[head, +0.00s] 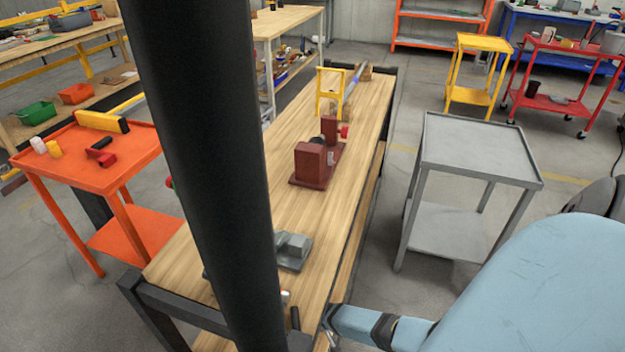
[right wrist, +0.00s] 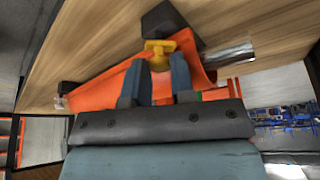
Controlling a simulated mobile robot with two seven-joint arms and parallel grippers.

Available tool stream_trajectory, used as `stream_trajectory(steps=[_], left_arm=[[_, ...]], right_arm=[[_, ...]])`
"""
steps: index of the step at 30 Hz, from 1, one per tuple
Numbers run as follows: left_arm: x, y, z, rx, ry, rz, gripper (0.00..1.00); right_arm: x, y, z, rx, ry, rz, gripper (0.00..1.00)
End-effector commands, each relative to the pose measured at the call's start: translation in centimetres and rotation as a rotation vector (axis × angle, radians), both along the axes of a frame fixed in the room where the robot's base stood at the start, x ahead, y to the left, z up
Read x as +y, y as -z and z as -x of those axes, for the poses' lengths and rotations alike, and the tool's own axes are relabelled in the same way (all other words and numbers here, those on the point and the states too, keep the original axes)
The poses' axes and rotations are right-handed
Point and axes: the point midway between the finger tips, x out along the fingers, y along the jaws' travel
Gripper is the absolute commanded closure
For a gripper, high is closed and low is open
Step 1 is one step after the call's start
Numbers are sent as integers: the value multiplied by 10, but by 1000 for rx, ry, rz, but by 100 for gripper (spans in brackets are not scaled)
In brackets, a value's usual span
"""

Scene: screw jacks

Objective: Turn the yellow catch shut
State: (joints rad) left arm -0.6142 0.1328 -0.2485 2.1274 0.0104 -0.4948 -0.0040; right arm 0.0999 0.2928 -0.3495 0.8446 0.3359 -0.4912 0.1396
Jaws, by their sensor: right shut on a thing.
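The yellow catch (right wrist: 160,46) shows in the right wrist view, in front of a black block (right wrist: 165,22) and an orange part (right wrist: 112,88). My right gripper (right wrist: 158,64) has its two dark fingers on either side of the catch's lower part and is shut on it. The fingers cover part of the catch, so its exact angle is hard to tell. In the head view my blue right arm reaches in from the lower right to the near end of the wooden bench (head: 350,130). The black column there hides the catch. My left gripper is not in view.
A dark red jack-like device (head: 312,165), a grey block (head: 292,248) and a yellow frame (head: 330,92) stand on the bench. An orange cart (head: 88,170) is at the left, a grey cart (head: 475,150) at the right. A metal cylinder (right wrist: 230,54) lies right of the catch.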

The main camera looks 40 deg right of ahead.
Motion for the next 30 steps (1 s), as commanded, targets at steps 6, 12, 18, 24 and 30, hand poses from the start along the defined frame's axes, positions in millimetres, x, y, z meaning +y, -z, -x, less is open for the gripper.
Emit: stream_trajectory(steps=[6, 12, 18, 24, 30], left_arm=[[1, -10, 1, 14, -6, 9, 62], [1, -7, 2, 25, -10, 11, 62], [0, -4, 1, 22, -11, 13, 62], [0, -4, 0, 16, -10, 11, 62], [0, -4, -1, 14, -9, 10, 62]], right_arm=[[6, -1, 1, 5, 206, -5, 100], [6, 1, 0, 2, 385, -4, 100], [7, 2, -1, 2, 530, -3, 100], [7, 2, -1, 2, 630, -2, 100], [6, 1, -2, 1, 683, -1, 100]])
